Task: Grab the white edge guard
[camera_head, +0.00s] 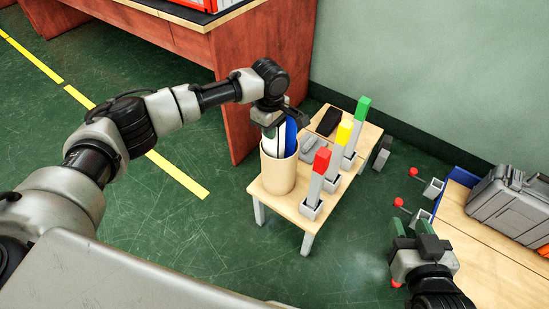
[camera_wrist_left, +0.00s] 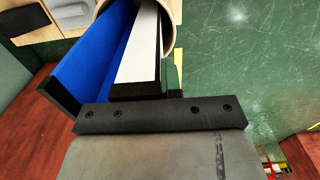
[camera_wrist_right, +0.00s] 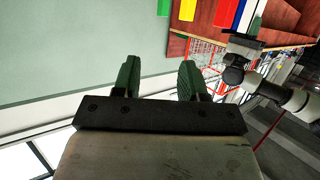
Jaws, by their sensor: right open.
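The white edge guard (camera_head: 281,141) stands upright in a beige cup (camera_head: 278,174) on a small wooden table, beside a blue guard (camera_head: 291,138). My left gripper (camera_head: 275,124) is over the cup at the guards' upper ends. In the left wrist view the white guard (camera_wrist_left: 147,45), with a dark end and edge, lies right before my left gripper, with the blue guard (camera_wrist_left: 100,60) to its left. The left fingers are mostly hidden, so their grip is unclear. My right gripper (camera_head: 409,228) is open and empty, away from the cup, with green fingers showing in the right wrist view (camera_wrist_right: 158,82).
On the small table (camera_head: 262,189), red (camera_head: 321,160), yellow (camera_head: 344,132) and green (camera_head: 363,108) topped grey posts stand right of the cup, with a black item (camera_head: 329,121) behind. A grey case (camera_head: 512,202) sits on another table at right. A reddish wooden desk (camera_head: 237,90) stands behind.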

